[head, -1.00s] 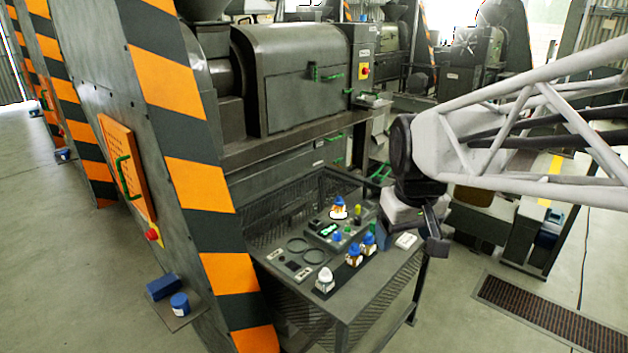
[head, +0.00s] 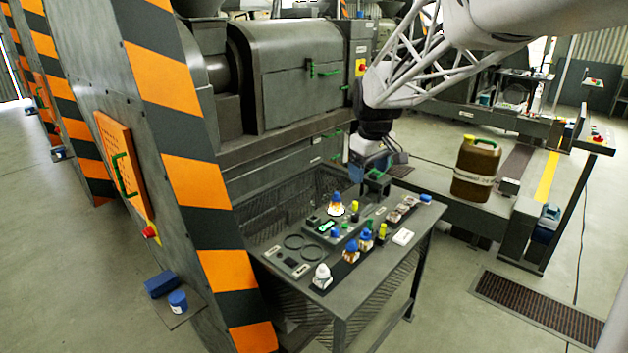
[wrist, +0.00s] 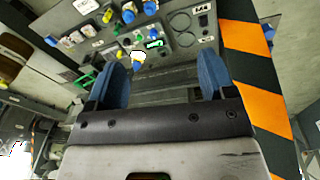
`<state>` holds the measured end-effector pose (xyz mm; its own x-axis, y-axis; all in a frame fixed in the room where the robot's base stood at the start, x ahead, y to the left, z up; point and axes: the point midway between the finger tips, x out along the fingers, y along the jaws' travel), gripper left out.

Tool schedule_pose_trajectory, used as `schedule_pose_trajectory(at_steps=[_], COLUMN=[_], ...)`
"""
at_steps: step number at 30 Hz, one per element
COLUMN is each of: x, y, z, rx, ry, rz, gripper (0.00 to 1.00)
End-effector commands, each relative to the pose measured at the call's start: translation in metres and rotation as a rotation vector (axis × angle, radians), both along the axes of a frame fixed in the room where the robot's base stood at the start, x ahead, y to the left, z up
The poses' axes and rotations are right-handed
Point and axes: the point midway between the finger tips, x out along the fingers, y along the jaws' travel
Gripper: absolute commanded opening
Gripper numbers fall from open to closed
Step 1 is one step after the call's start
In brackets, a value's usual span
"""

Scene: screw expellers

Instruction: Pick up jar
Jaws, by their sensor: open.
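Several small jars stand on the dark work table (head: 395,262). One jar with a blue cap and orange-white body (head: 336,206) stands on a raised panel near the table's back; a blue-and-white jar shape also shows in the wrist view (wrist: 138,60). Two blue-capped jars (head: 351,253) (head: 365,241) and a white-capped jar (head: 321,278) stand in a row on a dark strip at the front. My gripper (head: 377,178) is open and empty above the table's back right part, apart from the jars. Its two blue fingers show wide apart in the wrist view (wrist: 165,78).
A striped orange-and-black machine frame (head: 196,180) rises left of the table. The press machine (head: 290,75) stands behind it. A brown canister (head: 475,168) is on a bench to the right. A white box (head: 403,237) and yellow-capped items are near the jars.

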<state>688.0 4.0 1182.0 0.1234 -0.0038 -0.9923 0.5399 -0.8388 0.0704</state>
Motion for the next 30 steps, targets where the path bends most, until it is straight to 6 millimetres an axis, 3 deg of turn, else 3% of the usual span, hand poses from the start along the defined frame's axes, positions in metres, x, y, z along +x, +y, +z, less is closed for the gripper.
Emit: schedule_pose_trajectory(at_steps=[14, 30], x=[0.115, 0.234], y=[0.005, 0.011], z=[-0.039, -0.107], rx=[-0.017, -0.031], ry=[0.034, 0.07], rz=[0.177, 0.377], gripper=[0.77, 0.77])
